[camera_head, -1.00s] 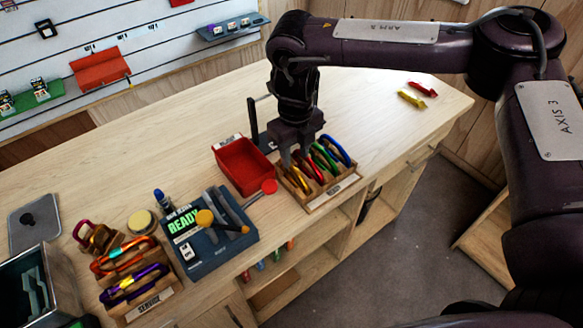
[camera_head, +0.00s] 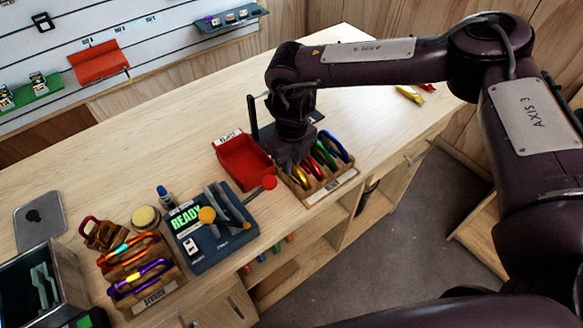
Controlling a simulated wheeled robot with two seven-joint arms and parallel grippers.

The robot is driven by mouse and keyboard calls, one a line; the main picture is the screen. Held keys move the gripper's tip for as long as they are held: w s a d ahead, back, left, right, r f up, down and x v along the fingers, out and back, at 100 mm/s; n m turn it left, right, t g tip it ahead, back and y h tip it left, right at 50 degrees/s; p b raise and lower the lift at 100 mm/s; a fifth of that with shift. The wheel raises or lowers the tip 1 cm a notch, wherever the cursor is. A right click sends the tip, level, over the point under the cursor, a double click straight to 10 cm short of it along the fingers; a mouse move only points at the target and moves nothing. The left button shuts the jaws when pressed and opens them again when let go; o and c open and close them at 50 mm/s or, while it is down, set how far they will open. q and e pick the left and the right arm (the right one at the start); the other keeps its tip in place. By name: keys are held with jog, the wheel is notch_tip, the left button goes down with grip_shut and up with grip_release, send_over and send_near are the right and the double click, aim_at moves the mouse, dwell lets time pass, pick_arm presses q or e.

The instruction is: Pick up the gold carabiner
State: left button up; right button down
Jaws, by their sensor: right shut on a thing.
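The gold carabiner (camera_head: 299,176) stands in the leftmost place of a wooden rack (camera_head: 333,186) on the bench. Red (camera_head: 313,168), green (camera_head: 326,156) and blue (camera_head: 336,147) carabiners stand to its right in the same rack. My right gripper (camera_head: 290,169) reaches down from above at the rack's left end and is shut on the gold carabiner. The gripper body hides the upper part of that carabiner and most of the fingertips. The carabiner still appears to be within the rack. My left gripper is out of view.
A red tray (camera_head: 238,160) stands close on the gripper's left, with a dark upright post (camera_head: 252,117) behind. A blue device reading READY (camera_head: 207,250) and a second rack of carabiners (camera_head: 157,303) are farther left.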

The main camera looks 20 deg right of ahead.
dwell(0.3)
notch_tip(320, 180, up, 8)
jog(key=b, duration=0.2)
jog(key=shift+w+f+b, duration=0.1)
jog(key=shift+b, duration=0.2)
notch_tip(320, 180, up, 12)
dwell(0.5)
